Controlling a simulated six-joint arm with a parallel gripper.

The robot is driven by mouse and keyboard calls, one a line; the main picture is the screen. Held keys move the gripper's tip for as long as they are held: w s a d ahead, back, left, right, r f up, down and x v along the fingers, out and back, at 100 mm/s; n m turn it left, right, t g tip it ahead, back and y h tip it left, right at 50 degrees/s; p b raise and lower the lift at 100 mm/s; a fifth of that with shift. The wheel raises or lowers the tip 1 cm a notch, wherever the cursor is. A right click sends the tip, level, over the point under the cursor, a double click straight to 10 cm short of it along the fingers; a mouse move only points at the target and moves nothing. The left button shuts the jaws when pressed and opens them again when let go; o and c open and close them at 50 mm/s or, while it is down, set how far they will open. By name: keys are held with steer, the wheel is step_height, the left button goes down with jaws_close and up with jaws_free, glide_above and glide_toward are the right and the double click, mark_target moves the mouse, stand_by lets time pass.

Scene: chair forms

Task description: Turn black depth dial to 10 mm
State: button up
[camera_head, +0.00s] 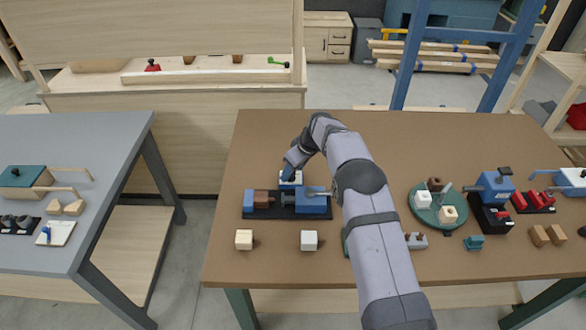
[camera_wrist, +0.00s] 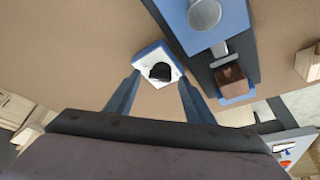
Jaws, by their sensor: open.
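The black depth dial (camera_wrist: 160,72) sits on a white face with a blue edge (camera_wrist: 146,51) in the wrist view. In the wrist view the dial is seen between the fingertips of my gripper (camera_wrist: 159,78). The two blue fingers are open, one on each side of the dial, with a gap on both sides. I cannot tell how far above the dial they are. In the head view my gripper (camera_head: 289,172) is over the white-faced dial unit (camera_head: 297,178), and hides most of it. The scale marks are too small to read.
A blue vise (camera_head: 313,204) with a brown block (camera_head: 262,198) stands just in front of the dial unit. Two pale blocks (camera_head: 244,239) (camera_head: 309,240) lie nearer the front edge. A green turntable (camera_head: 430,218) and more fixtures are to the right. The tabletop's left rear is clear.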

steer(key=shift+w+a+f, duration=0.1)
steer(key=shift+f, duration=0.15)
steer(key=c, duration=1)
steer(key=shift+c, duration=0.2)
steer(key=shift+m, duration=0.3)
steer(key=shift+m+t+b, duration=0.3)
steer(key=shift+m, duration=0.2)
steer(key=o, duration=1)
